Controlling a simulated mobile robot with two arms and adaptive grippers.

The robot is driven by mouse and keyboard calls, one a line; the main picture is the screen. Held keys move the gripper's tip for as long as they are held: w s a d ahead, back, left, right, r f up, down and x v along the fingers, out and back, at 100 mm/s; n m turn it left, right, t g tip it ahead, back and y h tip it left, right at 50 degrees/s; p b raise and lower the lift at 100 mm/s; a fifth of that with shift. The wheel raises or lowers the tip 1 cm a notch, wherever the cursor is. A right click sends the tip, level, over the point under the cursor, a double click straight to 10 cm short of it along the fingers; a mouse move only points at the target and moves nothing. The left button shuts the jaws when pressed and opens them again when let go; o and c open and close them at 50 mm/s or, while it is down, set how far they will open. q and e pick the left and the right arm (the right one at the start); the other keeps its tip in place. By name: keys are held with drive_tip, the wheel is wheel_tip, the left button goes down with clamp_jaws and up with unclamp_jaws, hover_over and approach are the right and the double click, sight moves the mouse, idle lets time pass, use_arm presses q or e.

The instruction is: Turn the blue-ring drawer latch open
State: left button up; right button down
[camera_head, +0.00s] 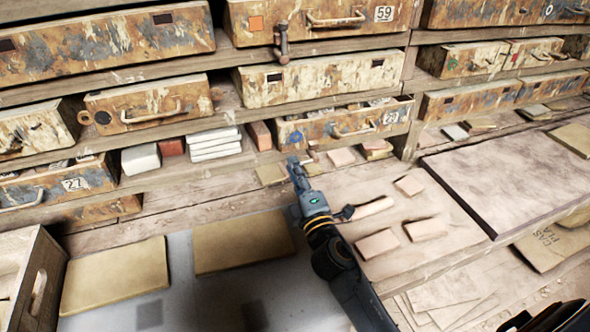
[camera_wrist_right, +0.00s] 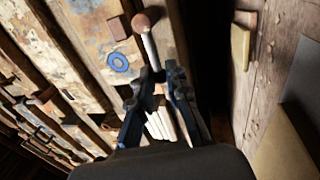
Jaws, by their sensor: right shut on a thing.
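The drawer with the blue ring (camera_head: 296,137) is low in the shelving in the head view, with a number plate and a bar handle (camera_head: 354,131). In the right wrist view the blue ring (camera_wrist_right: 119,62) is on its worn front. Beside the ring is the drawer latch (camera_wrist_right: 149,45), a pale stem with a round brown knob. My right gripper (camera_head: 293,162) is at the lower left of this drawer front. In the wrist view its fingers (camera_wrist_right: 160,78) are shut on the latch stem, with the knob beyond the tips. My left gripper is not in view.
Other rusty drawers fill the shelves; one above has an orange square and its own latch (camera_head: 282,45). White blocks (camera_head: 214,143) stand left of the blue-ring drawer. Loose pale tiles (camera_head: 376,243) lie on the bench below, right of my right arm. A large slab (camera_head: 510,165) lies at right.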

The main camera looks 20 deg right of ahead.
idle(0.3)
drive_tip(key=c, duration=1.5)
unclamp_jaws()
drive_tip(key=shift+w+d+f, duration=0.1)
drive_tip(key=shift+o, duration=0.2)
drive_tip(key=s+f, duration=0.1)
drive_tip(key=s, duration=0.6)
drive_tip(key=shift+s+a+f, duration=0.2)
